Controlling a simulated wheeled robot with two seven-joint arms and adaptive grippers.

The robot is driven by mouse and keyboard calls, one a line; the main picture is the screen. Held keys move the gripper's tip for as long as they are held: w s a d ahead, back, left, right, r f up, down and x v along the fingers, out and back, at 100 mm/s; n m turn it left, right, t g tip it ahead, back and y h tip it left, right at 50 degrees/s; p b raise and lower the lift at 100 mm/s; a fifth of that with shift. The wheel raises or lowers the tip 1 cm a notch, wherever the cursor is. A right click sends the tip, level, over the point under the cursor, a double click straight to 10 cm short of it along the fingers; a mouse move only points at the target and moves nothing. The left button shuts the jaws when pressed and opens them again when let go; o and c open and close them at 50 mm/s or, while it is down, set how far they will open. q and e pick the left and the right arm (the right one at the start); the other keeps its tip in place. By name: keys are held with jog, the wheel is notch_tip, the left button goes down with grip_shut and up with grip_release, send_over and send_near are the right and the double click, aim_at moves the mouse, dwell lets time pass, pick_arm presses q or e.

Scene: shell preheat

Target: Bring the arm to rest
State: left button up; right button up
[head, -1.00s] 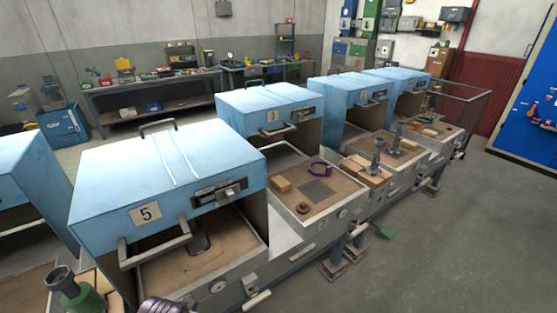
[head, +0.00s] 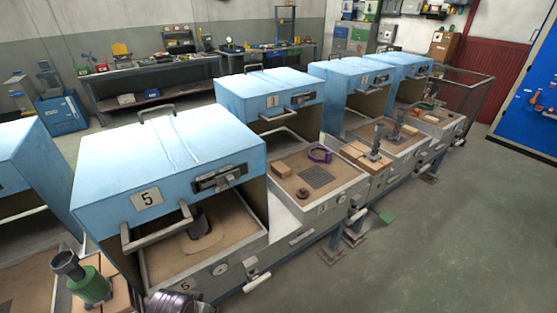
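Neither gripper shows in the head view. The nearest station is a blue hood (head: 165,150) marked 5, with a grey handle (head: 157,229) at its front. Under it a dark object (head: 198,222) stands on a flat round patch in a sand-coloured bed (head: 165,265); the hood partly hides the bed. A ribbed purple-grey thing (head: 173,303) is cut off at the bottom edge, and I cannot tell what it is.
More blue hoods (head: 270,95) stand in a row to the back right. A green object with a dark cup top (head: 88,281) is at lower left. The grey floor (head: 440,245) at right is mostly clear.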

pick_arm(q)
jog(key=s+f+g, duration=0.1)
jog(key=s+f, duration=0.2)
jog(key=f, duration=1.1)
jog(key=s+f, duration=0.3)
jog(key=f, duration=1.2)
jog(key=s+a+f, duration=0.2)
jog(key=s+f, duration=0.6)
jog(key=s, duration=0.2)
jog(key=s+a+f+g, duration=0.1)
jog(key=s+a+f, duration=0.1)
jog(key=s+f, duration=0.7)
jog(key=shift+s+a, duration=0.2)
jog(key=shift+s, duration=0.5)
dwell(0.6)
